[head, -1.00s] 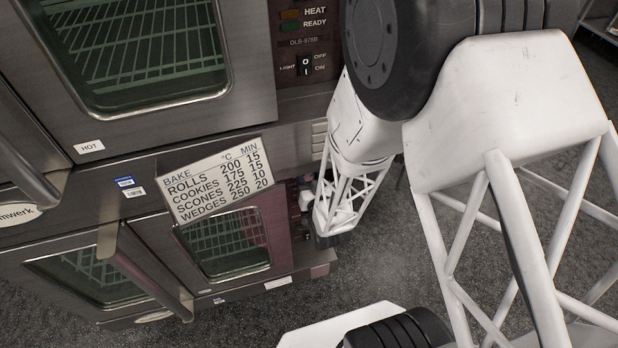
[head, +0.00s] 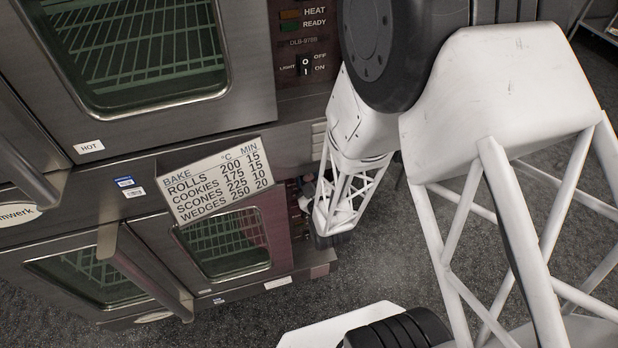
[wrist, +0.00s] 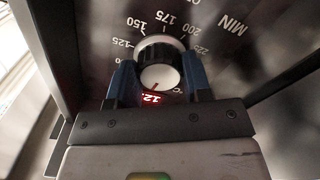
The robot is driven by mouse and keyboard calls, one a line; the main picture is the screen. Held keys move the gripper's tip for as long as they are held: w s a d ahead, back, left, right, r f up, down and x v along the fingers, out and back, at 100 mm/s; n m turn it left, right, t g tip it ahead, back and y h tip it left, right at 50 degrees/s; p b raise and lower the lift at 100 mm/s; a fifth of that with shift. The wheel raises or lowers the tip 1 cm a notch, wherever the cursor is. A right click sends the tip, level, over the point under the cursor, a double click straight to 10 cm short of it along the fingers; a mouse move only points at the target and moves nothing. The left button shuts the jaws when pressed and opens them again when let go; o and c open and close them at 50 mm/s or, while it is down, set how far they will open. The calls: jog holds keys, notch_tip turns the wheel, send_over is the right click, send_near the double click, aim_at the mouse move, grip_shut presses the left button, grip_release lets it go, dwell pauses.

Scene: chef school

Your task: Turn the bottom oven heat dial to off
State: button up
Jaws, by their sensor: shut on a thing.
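The heat dial (wrist: 160,72), a round knob with a silver face and a short red mark, shows in the wrist view. Its red mark points toward the bottom of that picture, next to a lit red display (wrist: 152,98). My gripper (wrist: 160,78) is shut on the dial, with one blue finger on each side. The scale around it reads from about 125 to 225. In the head view the bottom oven (head: 285,262) is at lower centre. My arm's end is at its right-hand control panel (head: 296,205), where the dial is mostly hidden.
The top oven (head: 245,95) has a HEAT/READY panel and a light switch (head: 304,66). A baking chart (head: 218,178) hangs between the ovens. Oven door handles (head: 150,272) stick out at left. Speckled floor lies open below right.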

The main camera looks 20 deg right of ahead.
jog(key=shift+n, duration=0.3)
jog(key=o, duration=0.9)
jog(key=s, duration=0.7)
jog(key=shift+s, duration=0.4)
jog(key=shift+w, duration=0.1)
